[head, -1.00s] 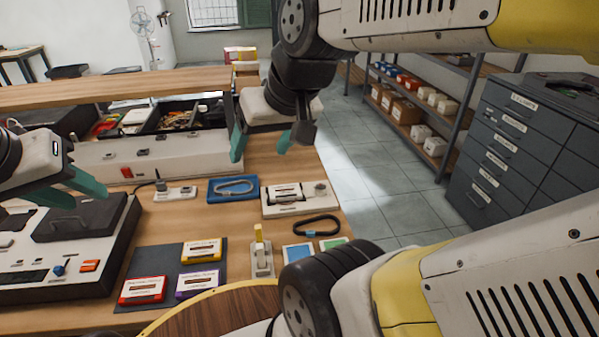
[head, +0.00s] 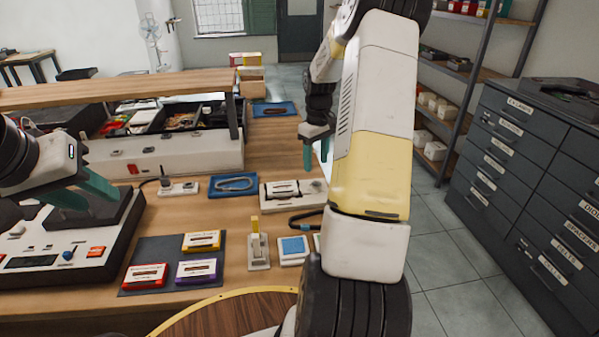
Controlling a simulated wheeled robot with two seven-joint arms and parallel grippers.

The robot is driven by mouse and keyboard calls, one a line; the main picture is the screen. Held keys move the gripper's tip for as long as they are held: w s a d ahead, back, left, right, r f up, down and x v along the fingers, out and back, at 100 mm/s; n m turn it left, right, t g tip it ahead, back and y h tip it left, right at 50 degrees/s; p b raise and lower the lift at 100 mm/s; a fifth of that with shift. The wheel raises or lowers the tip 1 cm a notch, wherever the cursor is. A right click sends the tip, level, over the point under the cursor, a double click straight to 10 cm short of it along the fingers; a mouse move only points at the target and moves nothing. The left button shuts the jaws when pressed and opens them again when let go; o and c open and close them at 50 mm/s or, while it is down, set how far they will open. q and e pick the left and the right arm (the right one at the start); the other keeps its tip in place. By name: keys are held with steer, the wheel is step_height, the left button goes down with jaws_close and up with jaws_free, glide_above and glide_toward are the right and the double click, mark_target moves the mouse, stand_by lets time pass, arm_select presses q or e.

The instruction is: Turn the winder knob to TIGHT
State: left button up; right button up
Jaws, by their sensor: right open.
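A white winder (head: 290,197) lies on the workbench, at the bench's right side in the head view. A small round knob (head: 318,186) sits at its right end; its markings are too small to read. My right gripper (head: 316,155) has teal fingers apart and pointing down, appearing just above the knob in the picture; it holds nothing. My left gripper (head: 92,199) is at the left, over the tape deck (head: 50,250), with its teal fingers apart and nothing seen between them.
A blue tray (head: 233,186) lies left of the winder, and a black belt (head: 303,222) lies in front of it, partly behind my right arm. Several cassettes (head: 145,276) lie on a dark mat (head: 160,250). A drawer cabinet (head: 500,160) stands right, beyond clear floor.

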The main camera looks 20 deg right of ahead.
mark_target(317, 183)
steer(key=shift+d+f, duration=0.3)
steer(key=shift+f, duration=0.65)
step_height(317, 183, down, 7)
steer(key=shift+r, duration=0.1)
steer(key=shift+c, duration=0.4)
jaws_close()
